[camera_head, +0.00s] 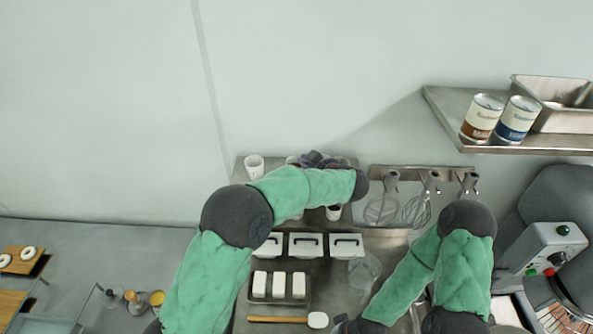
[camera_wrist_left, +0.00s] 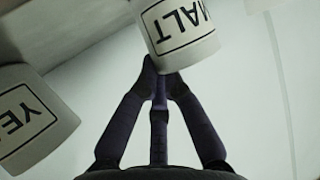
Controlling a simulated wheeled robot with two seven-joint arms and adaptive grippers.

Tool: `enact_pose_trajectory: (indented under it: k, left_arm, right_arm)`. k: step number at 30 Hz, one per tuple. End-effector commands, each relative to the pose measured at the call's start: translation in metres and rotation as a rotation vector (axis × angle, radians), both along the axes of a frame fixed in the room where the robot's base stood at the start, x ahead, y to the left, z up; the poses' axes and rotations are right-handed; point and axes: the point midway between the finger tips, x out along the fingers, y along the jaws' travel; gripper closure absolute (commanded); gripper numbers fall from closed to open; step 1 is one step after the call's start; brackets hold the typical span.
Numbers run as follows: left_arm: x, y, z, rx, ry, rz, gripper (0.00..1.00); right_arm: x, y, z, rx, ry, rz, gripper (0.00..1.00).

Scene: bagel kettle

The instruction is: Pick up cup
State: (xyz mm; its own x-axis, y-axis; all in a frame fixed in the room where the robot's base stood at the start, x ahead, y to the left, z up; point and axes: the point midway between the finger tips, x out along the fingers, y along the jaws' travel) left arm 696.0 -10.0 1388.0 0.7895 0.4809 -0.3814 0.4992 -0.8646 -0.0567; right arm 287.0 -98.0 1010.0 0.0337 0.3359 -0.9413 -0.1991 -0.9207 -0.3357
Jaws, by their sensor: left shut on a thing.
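My left gripper (camera_head: 314,160) reaches over the small wall shelf (camera_head: 243,178). In the left wrist view the left gripper's fingers (camera_wrist_left: 160,68) come together at the lower edge of a white cup labelled MALT (camera_wrist_left: 182,32), and they are shut on it. The cup's upper part is cut off by the frame. A second white cup, its label starting with YE (camera_wrist_left: 36,112), is at the left of that view, apart from the fingers. In the head view a white cup (camera_head: 254,167) stands at the shelf's left end. My right gripper (camera_head: 354,326) is at the bottom edge, its fingers unclear.
Another white cup (camera_head: 333,213) shows below my left forearm. White lidded boxes (camera_head: 306,246) and a tray of white blocks (camera_head: 279,302) are below. Whisks hang from a rail (camera_head: 422,173) at the right. A higher shelf (camera_head: 452,108) holds cans and a metal pan.

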Motion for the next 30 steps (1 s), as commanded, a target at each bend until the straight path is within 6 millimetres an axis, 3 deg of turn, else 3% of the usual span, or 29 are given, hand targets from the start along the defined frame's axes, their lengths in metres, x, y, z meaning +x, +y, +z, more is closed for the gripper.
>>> enact_pose_trajectory:
  k: [8,16,26,30]
  left_arm:
    - [0.0,0.0,0.001,0.0,0.001,0.0,1.0]
    - [0.0,0.0,0.03,-0.003,-0.003,0.001,1.0]
    - [-0.055,-0.009,0.095,-0.002,-0.003,-0.002,1.0]
    - [-0.088,-0.015,0.106,0.0,-0.001,-0.004,1.0]
  right_arm:
    - [0.0,0.0,-0.001,0.0,0.0,0.0,0.6]
    - [0.0,0.0,-0.008,0.0,0.0,0.0,0.6]
    - [0.0,0.0,-0.017,0.0,0.0,0.0,0.6]
    - [0.0,0.0,-0.022,0.0,0.0,0.0,0.6]
